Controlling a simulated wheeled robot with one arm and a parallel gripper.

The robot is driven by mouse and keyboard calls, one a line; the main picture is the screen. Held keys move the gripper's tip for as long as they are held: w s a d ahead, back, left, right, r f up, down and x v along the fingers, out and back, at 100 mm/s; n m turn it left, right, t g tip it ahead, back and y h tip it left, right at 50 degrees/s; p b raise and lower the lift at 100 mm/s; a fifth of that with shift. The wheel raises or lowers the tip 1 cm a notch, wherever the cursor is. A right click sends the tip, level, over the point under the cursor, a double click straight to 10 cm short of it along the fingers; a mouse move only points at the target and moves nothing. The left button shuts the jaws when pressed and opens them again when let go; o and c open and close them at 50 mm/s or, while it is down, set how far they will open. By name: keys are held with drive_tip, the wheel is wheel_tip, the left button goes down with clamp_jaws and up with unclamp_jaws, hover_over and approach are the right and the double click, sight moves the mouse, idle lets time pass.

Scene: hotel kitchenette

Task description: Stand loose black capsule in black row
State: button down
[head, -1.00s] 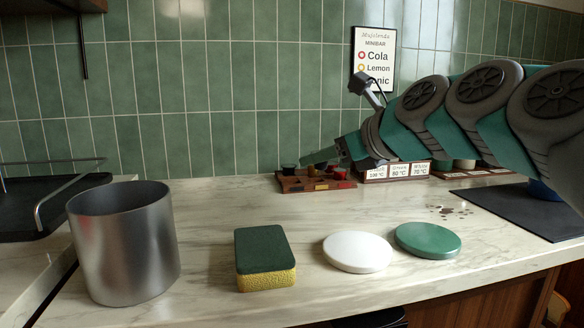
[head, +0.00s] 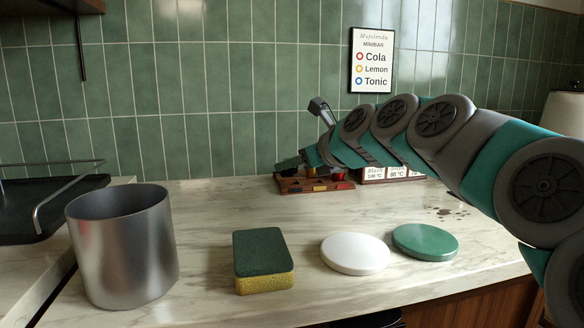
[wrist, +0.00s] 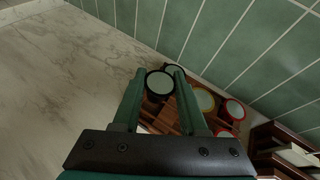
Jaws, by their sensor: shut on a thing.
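In the wrist view a black-rimmed capsule (wrist: 160,83) with a pale top sits between the fingertips of my gripper (wrist: 159,76), which is shut on it. A second black-rimmed capsule (wrist: 174,68) is just beyond, partly hidden by the held one and the right finger. The brown wooden capsule rack (head: 318,186) stands at the back of the counter against the tiles. My gripper (head: 284,165) is over its left end in the head view; the held capsule cannot be made out there. How far the capsule is above the rack floor is hidden.
A yellow-rimmed capsule (wrist: 205,99) and red-rimmed capsules (wrist: 234,108) stand in the rack to the right. A labelled box (head: 375,174) is right of the rack. A metal pot (head: 122,245), sponge (head: 263,262), white disc (head: 355,254) and green disc (head: 425,241) stand in front.

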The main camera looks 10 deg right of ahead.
drive_tip(key=shift+f, duration=0.55)
drive_tip(key=shift+f, duration=0.35)
drive_tip(key=shift+f, duration=0.2)
drive_tip(key=shift+c, duration=2.2)
unclamp_jaws()
drive_tip(key=shift+r, duration=0.1)
drive_tip(key=shift+s+r, duration=0.1)
drive_tip(key=shift+r, duration=0.45)
drive_tip(key=v, duration=1.1)
drive_tip(key=shift+s+d, duration=0.2)
drive_tip(key=shift+s, duration=0.15)
